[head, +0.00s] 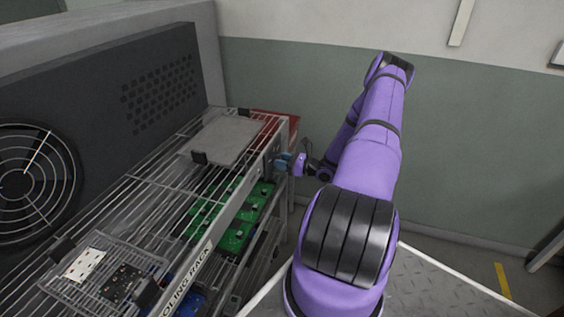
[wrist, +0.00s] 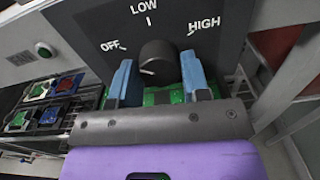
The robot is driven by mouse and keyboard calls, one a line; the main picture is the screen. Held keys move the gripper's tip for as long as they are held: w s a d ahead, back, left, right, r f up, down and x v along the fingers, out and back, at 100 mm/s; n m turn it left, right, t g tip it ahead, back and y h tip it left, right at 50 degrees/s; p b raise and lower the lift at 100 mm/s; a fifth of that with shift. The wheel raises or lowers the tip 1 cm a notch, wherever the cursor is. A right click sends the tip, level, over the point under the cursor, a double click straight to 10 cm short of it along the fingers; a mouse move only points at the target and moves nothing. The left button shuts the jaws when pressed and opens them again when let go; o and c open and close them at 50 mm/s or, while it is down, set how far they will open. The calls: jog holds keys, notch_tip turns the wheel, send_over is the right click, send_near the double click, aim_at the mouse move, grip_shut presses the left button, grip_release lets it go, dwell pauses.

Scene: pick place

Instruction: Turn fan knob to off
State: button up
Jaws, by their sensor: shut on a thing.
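The fan knob (wrist: 158,57) is a dark round dial on a dark panel (wrist: 95,25) marked OFF, LOW and HIGH. A small white mark shows on the knob's lower left part. My gripper (wrist: 160,72) has its two blue fingers on either side of the knob, shut on it. In the head view my gripper (head: 284,163) is at the right end of the wire rack (head: 228,215), and the knob cannot be made out there. The fan (head: 30,180), behind a round wire guard, is in the dark housing at the left.
Green circuit boards (head: 232,232) lie on the rack below the top shelf. A grey plate (head: 222,140) and a small wire basket (head: 150,262) are on top. A red object (head: 270,114) is behind the rack's far end. Floor shows at the right.

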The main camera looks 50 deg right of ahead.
jog(key=shift+n, duration=0.5)
jog(key=o, duration=0.9)
jog(key=v, duration=1)
jog(key=shift+s+d, duration=0.1)
jog(key=shift+s, duration=0.3)
